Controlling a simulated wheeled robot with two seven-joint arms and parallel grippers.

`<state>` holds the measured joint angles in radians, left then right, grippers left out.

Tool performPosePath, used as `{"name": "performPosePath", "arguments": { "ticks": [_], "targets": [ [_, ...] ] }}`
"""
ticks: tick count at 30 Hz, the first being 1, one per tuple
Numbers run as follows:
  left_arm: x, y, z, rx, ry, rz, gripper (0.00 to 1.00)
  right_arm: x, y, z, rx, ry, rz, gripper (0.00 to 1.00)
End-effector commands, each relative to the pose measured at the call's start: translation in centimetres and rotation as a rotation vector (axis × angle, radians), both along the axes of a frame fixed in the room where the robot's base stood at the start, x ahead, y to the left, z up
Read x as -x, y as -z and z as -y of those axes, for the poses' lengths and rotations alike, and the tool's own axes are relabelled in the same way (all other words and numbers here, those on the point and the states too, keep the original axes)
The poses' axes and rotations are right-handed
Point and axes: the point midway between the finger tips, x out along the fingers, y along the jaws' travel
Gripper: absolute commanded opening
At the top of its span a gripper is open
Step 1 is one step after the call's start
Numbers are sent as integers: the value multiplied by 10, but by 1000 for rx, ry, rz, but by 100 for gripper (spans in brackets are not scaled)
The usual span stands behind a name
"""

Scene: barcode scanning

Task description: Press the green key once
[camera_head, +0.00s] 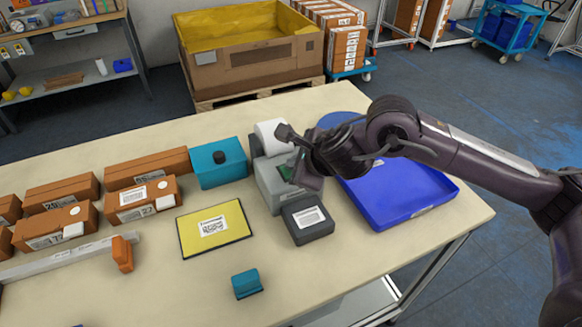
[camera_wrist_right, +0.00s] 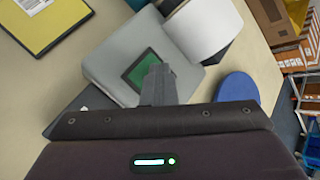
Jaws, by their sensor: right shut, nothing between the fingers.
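A green key (camera_head: 284,172), a square patch in a dark frame, sits on the sloped top of a grey label printer (camera_head: 267,188). It also shows in the right wrist view (camera_wrist_right: 140,68), partly covered by my fingers. My right gripper (camera_head: 293,171) reaches in from the right and is shut and empty. In the right wrist view the closed fingertips (camera_wrist_right: 155,70) overlap the green key's right part. I cannot tell whether they touch it. My left gripper is not in view.
A white paper roll (camera_head: 271,136) stands behind the printer. A dark labelled box (camera_head: 307,220) is in front, a blue tray (camera_head: 428,216) right, a teal box (camera_head: 218,178) and yellow folder (camera_head: 238,240) left. A small teal object (camera_head: 246,284) lies near the front.

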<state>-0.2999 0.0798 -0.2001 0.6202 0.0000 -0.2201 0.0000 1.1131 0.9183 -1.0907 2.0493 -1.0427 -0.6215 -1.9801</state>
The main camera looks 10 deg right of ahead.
Motion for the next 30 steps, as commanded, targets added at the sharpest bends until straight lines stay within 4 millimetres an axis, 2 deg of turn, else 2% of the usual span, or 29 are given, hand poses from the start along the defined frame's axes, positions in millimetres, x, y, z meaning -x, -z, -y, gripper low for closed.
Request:
{"name": "performPosePath", "arguments": {
  "ticks": [8, 20, 30],
  "targets": [
    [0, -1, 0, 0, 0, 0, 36, 1, 1, 0, 2, -1, -4, 0],
    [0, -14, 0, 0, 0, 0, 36, 0, -20, 0, 2, -1, -2, 0],
    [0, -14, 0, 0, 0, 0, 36, 0, -21, 0, 1, -1, -1, 0]
  ]
}}
